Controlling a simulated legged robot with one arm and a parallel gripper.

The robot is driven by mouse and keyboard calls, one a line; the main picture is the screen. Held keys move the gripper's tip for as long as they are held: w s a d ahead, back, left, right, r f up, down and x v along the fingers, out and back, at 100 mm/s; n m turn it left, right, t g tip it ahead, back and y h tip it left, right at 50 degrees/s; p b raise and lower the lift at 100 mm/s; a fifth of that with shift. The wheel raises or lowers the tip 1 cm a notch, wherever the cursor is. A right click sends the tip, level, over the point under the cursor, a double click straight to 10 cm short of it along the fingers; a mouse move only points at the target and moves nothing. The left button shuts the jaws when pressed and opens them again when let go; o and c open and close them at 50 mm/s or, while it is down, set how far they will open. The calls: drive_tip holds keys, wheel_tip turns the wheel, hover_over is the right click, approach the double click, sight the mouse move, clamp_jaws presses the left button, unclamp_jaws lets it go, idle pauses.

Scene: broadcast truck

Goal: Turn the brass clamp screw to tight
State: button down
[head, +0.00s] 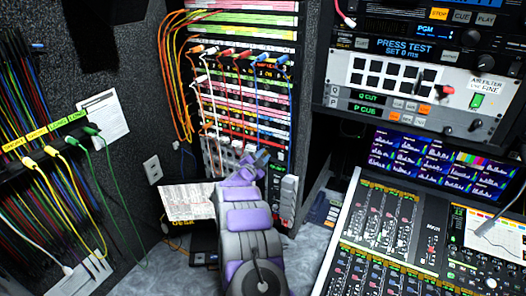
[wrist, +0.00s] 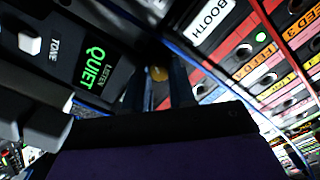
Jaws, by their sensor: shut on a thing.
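The brass clamp screw (wrist: 158,73) shows in the wrist view as a small round brass-coloured knob, partly hidden between the dark fingers of my gripper (wrist: 159,82). The fingers are shut on it, one on each side. In the head view my gripper (head: 257,160) is at the lower part of the patch panel, at the end of my grey and purple arm. The screw cannot be made out there. I cannot tell how far the screw is turned.
A panel with a green QUIET label (wrist: 95,66) and a white switch (wrist: 30,43) is close on the left in the wrist view. Patch cables (head: 187,90) hang beside the rack. A mixing console (head: 390,235) stands at the right. A laptop-like screen (head: 187,202) is left of my arm.

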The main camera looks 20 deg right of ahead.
drive_tip(key=n+p, duration=0.2)
drive_tip(key=shift+a+n, duration=0.15)
drive_tip(key=shift+n, duration=0.25)
drive_tip(key=shift+f+n+p, duration=0.2)
drive_tip(key=shift+n+p, duration=0.75)
drive_tip(key=shift+n, duration=0.55)
drive_tip(key=shift+f, duration=0.1)
drive_tip(key=c, duration=1)
unclamp_jaws()
drive_tip(key=shift+w, duration=0.2)
drive_tip(key=shift+o, duration=0.3)
drive_tip(key=shift+s+r, duration=0.15)
drive_tip(key=shift+r, duration=0.05)
drive_tip(key=b+v, duration=0.2)
drive_tip(key=v, duration=1.5)
drive_tip(key=shift+a, duration=0.2)
drive_tip(key=shift+s+f, duration=0.1)
drive_tip(key=shift+f, duration=0.05)
